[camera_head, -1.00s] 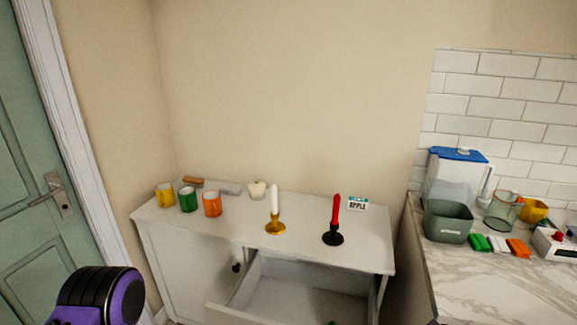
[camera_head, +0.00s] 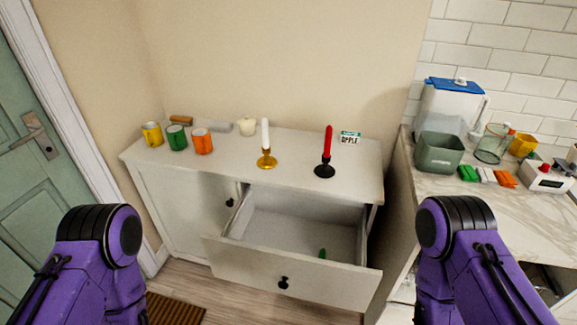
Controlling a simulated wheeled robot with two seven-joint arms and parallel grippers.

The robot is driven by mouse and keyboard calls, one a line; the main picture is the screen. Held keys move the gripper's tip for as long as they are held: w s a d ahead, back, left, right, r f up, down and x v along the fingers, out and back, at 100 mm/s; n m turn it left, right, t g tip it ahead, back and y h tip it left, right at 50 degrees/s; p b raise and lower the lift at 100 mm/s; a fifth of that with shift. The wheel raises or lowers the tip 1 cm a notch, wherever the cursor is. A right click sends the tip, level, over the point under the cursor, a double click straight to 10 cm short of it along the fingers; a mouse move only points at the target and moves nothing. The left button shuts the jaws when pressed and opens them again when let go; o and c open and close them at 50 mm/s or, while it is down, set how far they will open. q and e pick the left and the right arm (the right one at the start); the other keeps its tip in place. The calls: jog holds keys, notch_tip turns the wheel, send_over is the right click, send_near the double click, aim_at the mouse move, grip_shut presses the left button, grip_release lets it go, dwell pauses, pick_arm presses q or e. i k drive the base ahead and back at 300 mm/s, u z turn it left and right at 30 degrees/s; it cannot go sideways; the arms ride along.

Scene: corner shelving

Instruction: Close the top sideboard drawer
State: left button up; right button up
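The white sideboard (camera_head: 190,203) stands against the wall in the head view. Its top drawer (camera_head: 240,270) is pulled well out, with a dark round knob (camera_head: 283,283) on its front. A small green item (camera_head: 322,253) lies inside the drawer near its front. A cupboard door with a dark knob is to the left of the drawer. My left and right purple arms show at the lower left and lower right, but neither gripper is in view.
A marble counter (camera_head: 520,204) with containers is at right. A striped mat (camera_head: 174,310) lies on the floor.

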aim_at(274, 240)
jog(key=z, duration=1.7)
jog(key=k, duration=1.05)
jog(key=u, duration=1.7)
jog(key=i, duration=0.5)
